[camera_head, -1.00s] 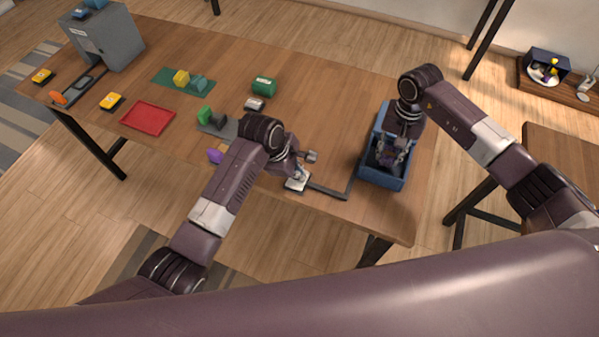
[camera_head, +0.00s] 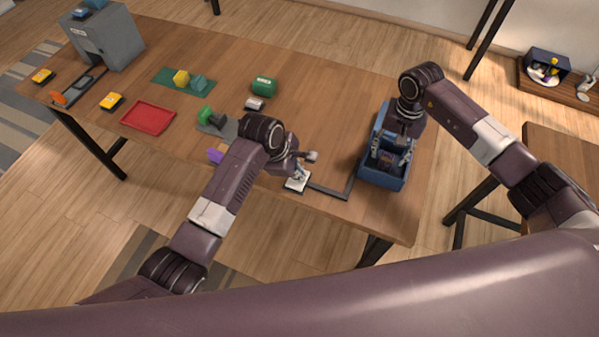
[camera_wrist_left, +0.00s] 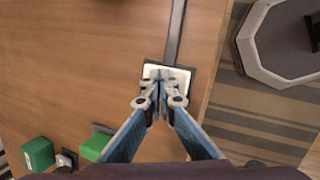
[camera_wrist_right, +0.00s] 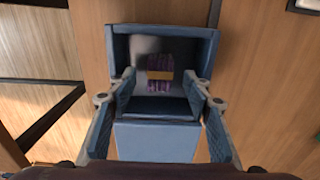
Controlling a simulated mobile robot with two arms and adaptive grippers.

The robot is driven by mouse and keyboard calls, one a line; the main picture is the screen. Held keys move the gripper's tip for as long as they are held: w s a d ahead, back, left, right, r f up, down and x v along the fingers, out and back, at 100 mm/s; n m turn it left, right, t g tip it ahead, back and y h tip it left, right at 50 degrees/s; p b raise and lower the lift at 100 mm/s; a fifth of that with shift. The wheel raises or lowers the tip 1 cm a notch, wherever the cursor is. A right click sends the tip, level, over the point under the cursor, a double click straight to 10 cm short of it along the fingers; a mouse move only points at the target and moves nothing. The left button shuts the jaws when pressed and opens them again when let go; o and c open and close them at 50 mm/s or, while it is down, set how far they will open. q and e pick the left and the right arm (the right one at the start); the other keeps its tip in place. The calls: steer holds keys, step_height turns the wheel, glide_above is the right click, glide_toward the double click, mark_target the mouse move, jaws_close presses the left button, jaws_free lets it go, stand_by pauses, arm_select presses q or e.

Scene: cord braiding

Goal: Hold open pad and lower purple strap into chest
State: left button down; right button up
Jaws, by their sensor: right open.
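The open pad (camera_head: 292,186) is a small white square with a dark rim at the table's front edge; it also shows in the left wrist view (camera_wrist_left: 183,72). My left gripper (camera_wrist_left: 166,80) is over it with fingers together, tips on or just above the white face; contact is unclear. The blue chest (camera_head: 372,178) stands open at the table's right end. The purple strap (camera_wrist_right: 158,86), with an orange-yellow band, lies inside the chest (camera_wrist_right: 120,45) in the right wrist view. My right gripper (camera_wrist_right: 160,100) is open, its fingers apart on either side of the strap, not touching it.
A dark grey strip (camera_head: 330,191) runs along the table from the pad toward the chest.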

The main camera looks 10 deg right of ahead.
step_height(320, 180, up, 10)
steer(key=shift+f, duration=0.2)
stand_by(0.3)
arm_select(q)
step_height(320, 180, up, 7)
steer(key=p, duration=0.9)
arm_select(e)
step_height(320, 180, up, 9)
steer(key=shift+f, duration=0.1)
